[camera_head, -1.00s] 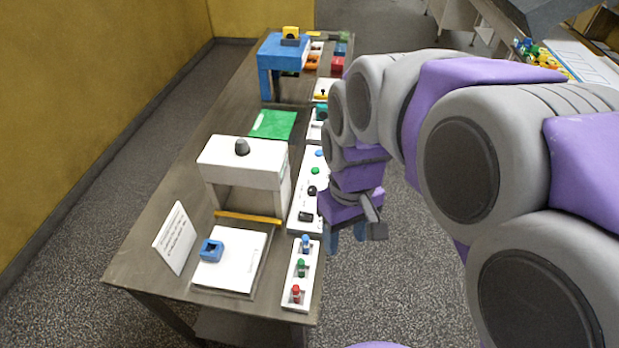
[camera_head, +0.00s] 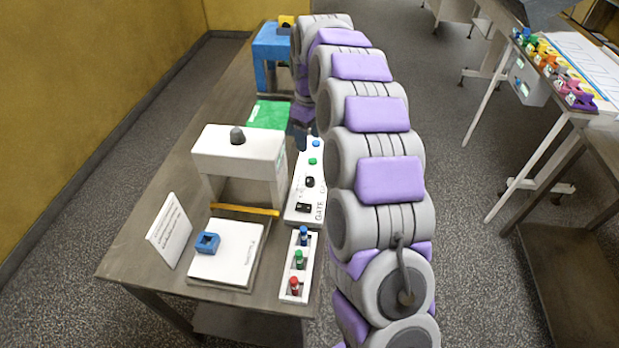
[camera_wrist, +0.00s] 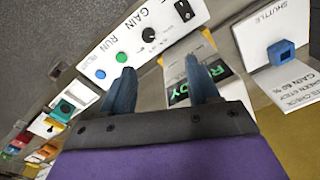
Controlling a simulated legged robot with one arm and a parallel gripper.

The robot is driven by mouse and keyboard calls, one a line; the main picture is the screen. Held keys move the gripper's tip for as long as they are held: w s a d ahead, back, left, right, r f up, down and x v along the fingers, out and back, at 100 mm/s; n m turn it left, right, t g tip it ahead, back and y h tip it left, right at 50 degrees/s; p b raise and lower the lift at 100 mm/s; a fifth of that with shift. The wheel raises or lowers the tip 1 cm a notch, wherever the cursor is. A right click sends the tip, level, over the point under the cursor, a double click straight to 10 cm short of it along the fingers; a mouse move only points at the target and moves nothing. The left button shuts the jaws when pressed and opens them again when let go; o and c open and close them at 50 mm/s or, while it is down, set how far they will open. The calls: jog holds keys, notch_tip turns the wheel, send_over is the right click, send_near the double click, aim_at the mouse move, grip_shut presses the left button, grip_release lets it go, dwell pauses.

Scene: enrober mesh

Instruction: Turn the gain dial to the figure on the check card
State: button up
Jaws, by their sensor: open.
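The gain dial (camera_wrist: 149,35) is a black knob on a white control panel (camera_wrist: 170,28), beside the word GAIN. It also shows in the head view (camera_head: 310,182); its setting is too small to read. The white check card (camera_wrist: 292,92) is partly cut off in the wrist view, where GAIN 60 % can be read. In the head view the card (camera_head: 169,230) stands at the table's left edge, its text illegible. My gripper (camera_wrist: 159,64) is open and empty, its blue fingers apart, with the dial beyond the fingertips. In the head view my arm partly hides it.
The panel also has a green RUN button (camera_wrist: 121,57), a blue button (camera_wrist: 100,73) and a black switch (camera_head: 303,207) by GATE. A white machine (camera_head: 238,155) stands left of the panel. A tray of coloured sticks (camera_head: 299,265) lies in front.

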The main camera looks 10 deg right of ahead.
aim_at(310, 179)
jog(key=shift+n, duration=0.3)
jog(key=w+f+b, duration=0.1)
jog(key=f, duration=0.5)
jog(key=w+f+b, duration=0.1)
jog(key=f, duration=0.6)
jog(key=w+f+b, duration=0.1)
jog(key=f+b, duration=0.1)
jog(key=f, duration=0.4)
jog(key=shift+d+f, duration=0.35)
jog(key=shift+d, duration=0.05)
jog(key=c, duration=1)
